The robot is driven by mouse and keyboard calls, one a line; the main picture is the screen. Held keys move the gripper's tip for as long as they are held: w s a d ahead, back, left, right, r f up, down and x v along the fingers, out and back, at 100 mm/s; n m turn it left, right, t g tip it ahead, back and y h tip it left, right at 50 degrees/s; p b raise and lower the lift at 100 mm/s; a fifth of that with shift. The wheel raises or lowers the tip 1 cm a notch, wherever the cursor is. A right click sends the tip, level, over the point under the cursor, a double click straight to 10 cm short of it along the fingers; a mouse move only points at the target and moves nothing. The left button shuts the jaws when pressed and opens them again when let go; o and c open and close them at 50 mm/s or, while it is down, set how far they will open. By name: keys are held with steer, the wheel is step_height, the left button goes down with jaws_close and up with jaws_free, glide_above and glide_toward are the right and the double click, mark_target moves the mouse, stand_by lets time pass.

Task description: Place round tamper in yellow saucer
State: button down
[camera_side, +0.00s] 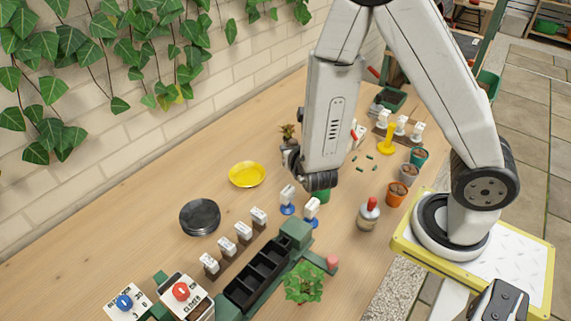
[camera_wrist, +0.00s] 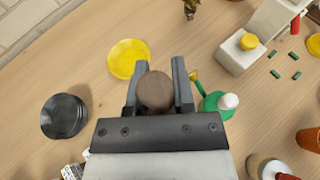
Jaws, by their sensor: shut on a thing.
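The yellow saucer (camera_side: 247,174) lies on the wooden table near the wall, and looks empty. It also shows in the wrist view (camera_wrist: 127,55), just beyond my left finger. My gripper (camera_wrist: 158,78) is shut on the round tamper (camera_wrist: 155,92), which shows as a brown round top between the two fingers. The tamper's lower part is hidden beneath it. In the side view the arm's wrist hides the tamper and most of the gripper, to the right of the saucer. How high the tamper is above the table cannot be told.
Black round dishes (camera_side: 200,216) lie left of the saucer. White-topped tags (camera_side: 243,232) and a dark tray (camera_side: 258,275) stand in front. A green watering can (camera_wrist: 216,104) is right of my gripper. A small plant (camera_side: 288,132) stands behind. The table around the saucer is clear.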

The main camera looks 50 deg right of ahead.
steer(key=shift+w+d+f, duration=0.15)
steer(key=shift+w+f, duration=1.4)
steer(key=shift+w, duration=0.7)
steer(key=shift+w+d+f, duration=0.1)
steer(key=shift+w+f, duration=1.45)
steer(key=shift+w, duration=0.75)
steer(key=shift+w+d+f, duration=0.15)
steer(key=shift+w+f, duration=1.4)
steer(key=shift+w, duration=0.7)
steer(key=shift+w+f, duration=0.25)
steer(key=shift+f, duration=1.6)
steer(key=shift+f, duration=0.35)
steer(key=shift+c, duration=2.3)
jaws_free()
